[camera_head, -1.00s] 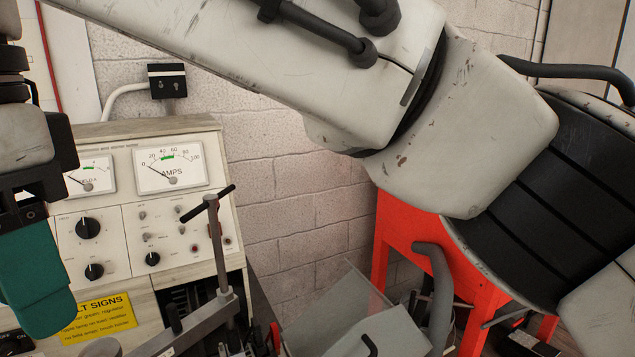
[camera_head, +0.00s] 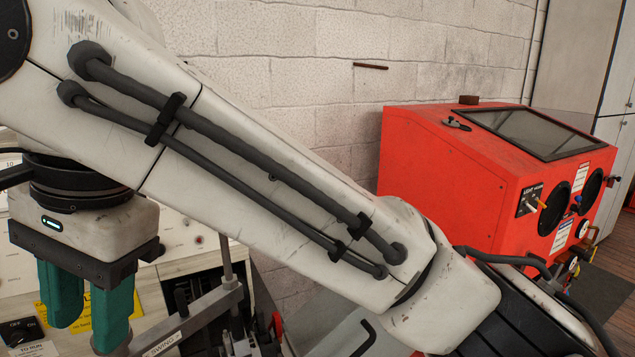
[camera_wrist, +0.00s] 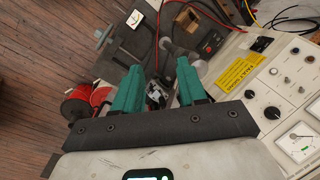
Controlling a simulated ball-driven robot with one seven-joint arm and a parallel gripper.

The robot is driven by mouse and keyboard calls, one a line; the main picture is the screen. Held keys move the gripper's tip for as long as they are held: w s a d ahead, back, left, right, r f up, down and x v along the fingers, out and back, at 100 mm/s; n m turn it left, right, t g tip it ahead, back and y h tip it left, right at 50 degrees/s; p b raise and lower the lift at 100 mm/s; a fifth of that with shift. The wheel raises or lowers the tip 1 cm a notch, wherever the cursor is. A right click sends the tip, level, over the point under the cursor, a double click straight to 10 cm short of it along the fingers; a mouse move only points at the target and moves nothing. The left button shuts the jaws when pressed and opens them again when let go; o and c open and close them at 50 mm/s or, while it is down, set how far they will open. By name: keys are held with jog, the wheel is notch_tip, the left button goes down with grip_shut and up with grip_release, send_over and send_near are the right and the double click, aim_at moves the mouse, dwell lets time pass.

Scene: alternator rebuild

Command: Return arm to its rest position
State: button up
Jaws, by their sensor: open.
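My gripper (camera_head: 86,310) hangs at the left of the head view, its two green fingers pointing down and spread apart with nothing between them. It also shows in the wrist view (camera_wrist: 157,88), where the fingers are apart above a cluttered bench. My arm crosses the head view from upper left to lower right. It hides much of the test bench and part of the wall.
A red blasting cabinet (camera_head: 440,160) stands at the right against the block wall. The test bench panel (camera_wrist: 290,90) with gauges and knobs lies close by the gripper. A red wire spool (camera_wrist: 78,106) and black box (camera_wrist: 206,34) show below in the wrist view.

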jog(key=w+d+f+n+y+b, duration=0.1)
jog(key=w+d+f+y, duration=0.2)
jog(key=f, duration=0.4)
jog(key=w+d+f+n+y, duration=0.15)
jog(key=w+f, duration=0.25)
jog(key=f, duration=0.4)
jog(key=w+d+f+m+t+b, duration=0.1)
jog(key=w+d+f+m+t, duration=0.15)
jog(key=d+f, duration=1.25)
jog(key=s+d+f+h+b, duration=0.1)
jog(key=s+d+f+h, duration=0.1)
jog(key=s+d+f, duration=0.8)
jog(key=s+d+f+h, duration=0.3)
jog(key=s+d+f, duration=0.3)
jog(key=d+f, duration=0.4)
jog(key=s+d+f+h, duration=0.1)
jog(key=s+d+h, duration=0.1)
jog(key=s+d, duration=0.7)
jog(key=shift+s+n, duration=0.25)
jog(key=shift+n, duration=0.05)
jog(key=shift+g+h, duration=0.25)
